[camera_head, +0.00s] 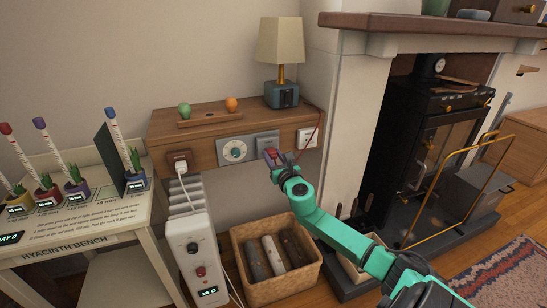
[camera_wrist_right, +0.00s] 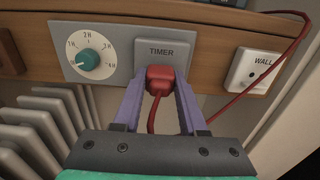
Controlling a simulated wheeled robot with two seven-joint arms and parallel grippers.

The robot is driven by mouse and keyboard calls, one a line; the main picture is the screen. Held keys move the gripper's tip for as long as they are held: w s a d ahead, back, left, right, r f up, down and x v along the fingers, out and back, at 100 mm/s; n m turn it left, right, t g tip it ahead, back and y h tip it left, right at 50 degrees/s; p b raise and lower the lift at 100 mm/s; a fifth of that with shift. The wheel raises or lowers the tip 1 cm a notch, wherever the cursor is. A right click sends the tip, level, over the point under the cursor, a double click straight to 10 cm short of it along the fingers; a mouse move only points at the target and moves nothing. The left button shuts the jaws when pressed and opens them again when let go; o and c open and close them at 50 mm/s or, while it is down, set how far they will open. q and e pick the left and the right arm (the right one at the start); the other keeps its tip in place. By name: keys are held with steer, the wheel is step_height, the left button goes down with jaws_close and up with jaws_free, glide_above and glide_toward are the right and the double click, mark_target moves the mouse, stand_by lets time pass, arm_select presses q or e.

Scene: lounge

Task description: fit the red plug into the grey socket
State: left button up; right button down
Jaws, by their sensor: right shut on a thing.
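The red plug (camera_wrist_right: 161,77) is between the purple fingers of my right gripper (camera_wrist_right: 160,88), which is shut on it. In the head view the plug is a small red patch at the tip of my right gripper (camera_head: 274,163). The grey socket plate marked TIMER (camera_wrist_right: 168,52) is straight ahead, on the front of the wooden shelf; it also shows in the head view (camera_head: 267,140). The plug overlaps the plate's lower middle and hides the socket holes. I cannot tell whether it is seated or just in front. My left gripper is not in view.
A grey dial plate (camera_wrist_right: 89,56) is left of the socket, and a white WALL socket (camera_wrist_right: 252,69) is right. A red cord (camera_wrist_right: 285,60) loops on the right. A heater (camera_head: 200,255) and wicker basket (camera_head: 275,290) stand below. A lamp (camera_head: 281,50) stands above.

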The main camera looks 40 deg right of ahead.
steer(key=shift+w+d, duration=0.1)
steer(key=shift+w, duration=0.15)
steer(key=shift+w+d, duration=0.1)
steer(key=shift+w, duration=0.2)
steer(key=shift+c, duration=1.9)
jaws_free()
steer(key=shift+s, duration=0.2)
steer(key=shift+p+v, duration=0.85)
steer(key=shift+v, duration=2.05)
steer(key=shift+w, duration=0.1)
